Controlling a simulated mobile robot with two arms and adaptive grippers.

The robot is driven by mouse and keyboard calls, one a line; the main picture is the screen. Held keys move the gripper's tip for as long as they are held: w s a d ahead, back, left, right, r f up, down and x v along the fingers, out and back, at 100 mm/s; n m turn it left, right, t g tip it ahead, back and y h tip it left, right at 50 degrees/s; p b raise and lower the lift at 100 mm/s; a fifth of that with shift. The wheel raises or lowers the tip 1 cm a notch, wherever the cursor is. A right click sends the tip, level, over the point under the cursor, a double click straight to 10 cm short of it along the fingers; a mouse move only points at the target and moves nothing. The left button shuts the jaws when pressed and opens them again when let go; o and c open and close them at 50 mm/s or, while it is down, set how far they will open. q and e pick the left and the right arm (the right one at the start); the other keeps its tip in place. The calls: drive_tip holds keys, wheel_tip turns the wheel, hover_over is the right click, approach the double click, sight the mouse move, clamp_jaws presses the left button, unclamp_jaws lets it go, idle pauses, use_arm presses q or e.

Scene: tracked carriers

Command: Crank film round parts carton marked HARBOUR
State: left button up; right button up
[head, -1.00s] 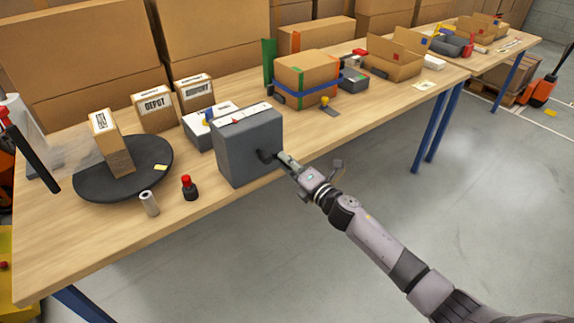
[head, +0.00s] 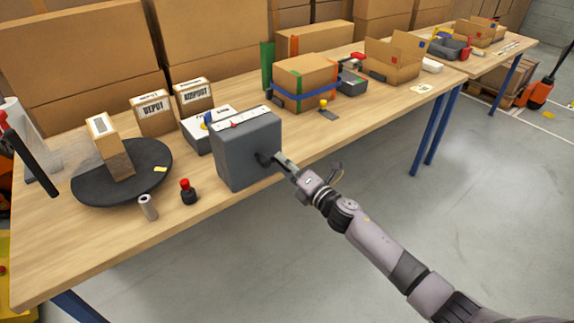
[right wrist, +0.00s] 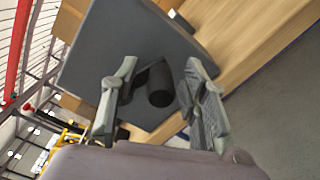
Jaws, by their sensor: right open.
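A tall carton (head: 118,160) stands on a black turntable (head: 90,190), with clear film (head: 66,160) running to it from the left. Its label is too small to read. A grey box (head: 240,160) to its right carries a black crank handle (head: 263,159) on its right side. My right gripper (head: 279,160) is at this handle. In the right wrist view, the open fingers (right wrist: 163,70) stand on either side of the black handle (right wrist: 160,88), with gaps visible. My left gripper is not in view.
A grey roll (head: 148,207) and a red-topped black button (head: 188,191) stand in front of the turntable. A DEPOT carton (head: 154,115) and another small carton (head: 193,97) stand behind. A blue-strapped carton (head: 303,82) is farther right. The table's front edge passes below my gripper.

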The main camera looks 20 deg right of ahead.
drive_tip(key=shift+s+d+f, duration=0.1)
drive_tip(key=shift+s+d, duration=0.1)
drive_tip(key=shift+s, duration=0.35)
drive_tip(key=v, duration=1)
drive_tip(key=shift+s, duration=0.4)
drive_tip(key=shift+d, duration=0.15)
drive_tip(key=shift+c, duration=0.3)
